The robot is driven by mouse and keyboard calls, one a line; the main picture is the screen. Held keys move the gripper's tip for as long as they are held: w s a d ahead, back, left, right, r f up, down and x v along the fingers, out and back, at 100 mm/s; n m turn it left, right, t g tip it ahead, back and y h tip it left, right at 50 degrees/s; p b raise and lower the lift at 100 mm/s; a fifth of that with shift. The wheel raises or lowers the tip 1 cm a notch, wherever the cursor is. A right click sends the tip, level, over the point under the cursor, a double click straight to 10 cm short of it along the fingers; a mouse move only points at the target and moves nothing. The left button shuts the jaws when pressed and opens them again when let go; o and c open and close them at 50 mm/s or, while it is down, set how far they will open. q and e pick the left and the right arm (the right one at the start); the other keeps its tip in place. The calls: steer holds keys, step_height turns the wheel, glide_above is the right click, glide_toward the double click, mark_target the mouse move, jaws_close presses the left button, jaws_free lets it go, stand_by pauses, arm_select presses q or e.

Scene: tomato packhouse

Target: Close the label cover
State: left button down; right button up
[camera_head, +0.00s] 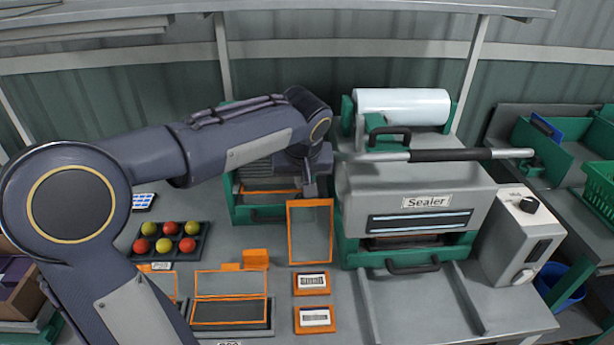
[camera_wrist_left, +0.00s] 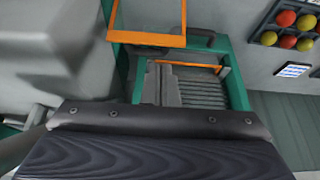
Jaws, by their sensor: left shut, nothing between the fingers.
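An orange-framed panel (camera_head: 329,232), the likeliest label cover, stands or leans in front of the right side of a green ribbed machine (camera_head: 240,217), left of the sealer. Whether it is hinged to that machine I cannot tell. Its frame also shows at the top of the left wrist view (camera_wrist_left: 150,40). My left gripper (camera_head: 311,192) points down, just above the panel's top edge; it is shut and empty. Contact with the panel cannot be made out. In the left wrist view the gripper (camera_wrist_left: 162,72) is over the ribbed machine (camera_wrist_left: 205,95). My right gripper is not in view.
The sealer (camera_head: 360,200) with its long bar stands close on the right. Orange-edged label blocks (camera_head: 311,292) lie in front of the panel. An orange-framed hinged tray (camera_head: 232,325) and a tomato tray (camera_head: 203,245) are to the left.

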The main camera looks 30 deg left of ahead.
arm_select(q)
steer(key=x, duration=0.6)
steer(key=shift+f, duration=0.2)
steer(key=shift+w, duration=0.15)
